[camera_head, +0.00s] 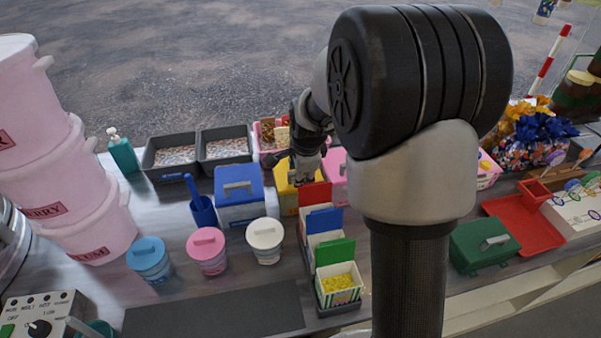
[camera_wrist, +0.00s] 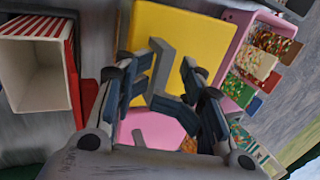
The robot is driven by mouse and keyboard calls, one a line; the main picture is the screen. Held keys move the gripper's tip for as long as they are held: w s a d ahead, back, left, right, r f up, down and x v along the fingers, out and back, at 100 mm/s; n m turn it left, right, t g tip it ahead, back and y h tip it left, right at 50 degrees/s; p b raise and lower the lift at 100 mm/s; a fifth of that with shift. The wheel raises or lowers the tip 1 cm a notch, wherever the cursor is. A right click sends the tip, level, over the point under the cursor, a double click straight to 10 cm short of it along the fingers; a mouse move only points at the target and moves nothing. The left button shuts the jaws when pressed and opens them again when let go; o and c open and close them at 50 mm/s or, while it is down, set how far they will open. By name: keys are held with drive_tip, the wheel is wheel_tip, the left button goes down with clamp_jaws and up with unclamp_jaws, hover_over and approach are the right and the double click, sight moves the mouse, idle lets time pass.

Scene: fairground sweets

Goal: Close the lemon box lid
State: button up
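The lemon box is most likely the yellow box (camera_head: 286,203), behind the striped boxes and partly hidden by my gripper. In the wrist view its yellow lid (camera_wrist: 198,35) fills the upper middle, with a grey bar handle (camera_wrist: 160,66) on it. I cannot tell whether the lid sits fully down. My gripper (camera_wrist: 165,68) is open, its two fingers apart on either side of the handle; contact is not clear. In the head view my gripper (camera_head: 306,172) is over the yellow box.
A blue-lidded box (camera_head: 239,202) stands left of the yellow box and a pink box (camera_head: 335,170) right of it. Striped boxes with raised red (camera_head: 315,194), blue and green lids stand in front. Lidded tubs (camera_head: 265,238) stand front left. A dark mat (camera_head: 215,310) is clear.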

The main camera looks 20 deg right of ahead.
wheel_tip(320, 180, up, 11)
drive_tip(key=p, duration=0.7)
drive_tip(key=shift+r+p, duration=0.2)
drive_tip(key=shift+p, duration=0.1)
